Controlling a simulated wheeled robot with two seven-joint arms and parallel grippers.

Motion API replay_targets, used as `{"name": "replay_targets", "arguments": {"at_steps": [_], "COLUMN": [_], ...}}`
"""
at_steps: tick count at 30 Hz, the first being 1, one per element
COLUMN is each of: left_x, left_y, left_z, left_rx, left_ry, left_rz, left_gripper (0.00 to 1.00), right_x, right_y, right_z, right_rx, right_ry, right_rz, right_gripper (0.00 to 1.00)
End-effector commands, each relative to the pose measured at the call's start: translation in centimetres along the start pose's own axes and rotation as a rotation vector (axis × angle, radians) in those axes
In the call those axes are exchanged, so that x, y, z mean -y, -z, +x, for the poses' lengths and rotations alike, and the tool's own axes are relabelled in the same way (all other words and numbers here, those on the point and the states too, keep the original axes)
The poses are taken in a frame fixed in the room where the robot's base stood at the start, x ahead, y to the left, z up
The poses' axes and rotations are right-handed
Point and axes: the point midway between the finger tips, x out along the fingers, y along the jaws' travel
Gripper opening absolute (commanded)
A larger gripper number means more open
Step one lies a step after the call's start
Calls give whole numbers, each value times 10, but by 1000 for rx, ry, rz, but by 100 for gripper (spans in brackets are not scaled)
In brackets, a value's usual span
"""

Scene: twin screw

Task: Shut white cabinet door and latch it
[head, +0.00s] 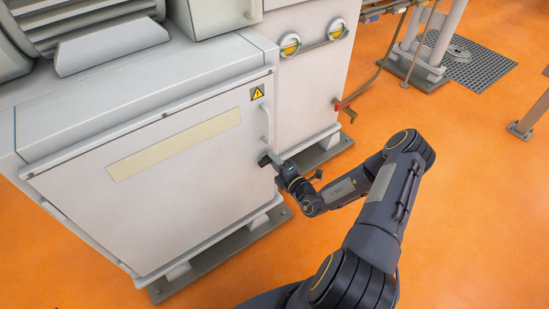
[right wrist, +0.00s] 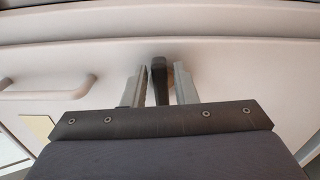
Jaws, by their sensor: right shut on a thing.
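The white cabinet door (head: 190,165) looks flush with the cabinet front in the head view, with a beige label strip and a yellow warning sign on it. A pale bar handle (head: 266,122) is at its right edge and also shows in the right wrist view (right wrist: 58,87). My right gripper (head: 270,160) is at the door's right edge, just below this handle. In the right wrist view its fingers (right wrist: 160,85) stand either side of a dark latch knob (right wrist: 158,78) and are shut on it. My left gripper is not in view.
A second white cabinet section (head: 306,95) with yellow gauges stands right of the door. A red-handled valve (head: 344,108) sticks out from its side. Grey base rails (head: 225,250) run along the floor below. The orange floor in front is mostly clear.

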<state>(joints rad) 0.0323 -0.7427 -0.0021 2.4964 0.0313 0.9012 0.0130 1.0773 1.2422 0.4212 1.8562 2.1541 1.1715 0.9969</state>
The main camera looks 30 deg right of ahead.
Motion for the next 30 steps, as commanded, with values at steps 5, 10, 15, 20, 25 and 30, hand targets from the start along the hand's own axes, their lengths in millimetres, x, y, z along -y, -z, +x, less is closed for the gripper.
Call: {"name": "replay_targets", "arguments": {"at_steps": [5, 10, 15, 20, 25, 30], "left_x": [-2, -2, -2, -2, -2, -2], "left_y": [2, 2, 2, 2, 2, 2], "left_z": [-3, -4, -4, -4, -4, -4], "left_rx": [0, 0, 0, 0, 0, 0], "left_ry": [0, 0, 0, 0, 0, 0], "left_rz": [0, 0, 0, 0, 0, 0], "left_gripper": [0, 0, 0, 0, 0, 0], "right_x": [1, 2, 2, 2, 2, 2], "right_y": [1, 1, 1, 1, 1, 0], "right_z": [0, 0, 0, 0, 0, 0], "right_rx": [-1, -2, -2, -2, -2, -1], "right_ry": [2, 2, 2, 2, 2, 1], "right_rz": [58, 79, 84, 83, 83, 82], "right_gripper": [3, 3, 3, 3, 36, 36]}}
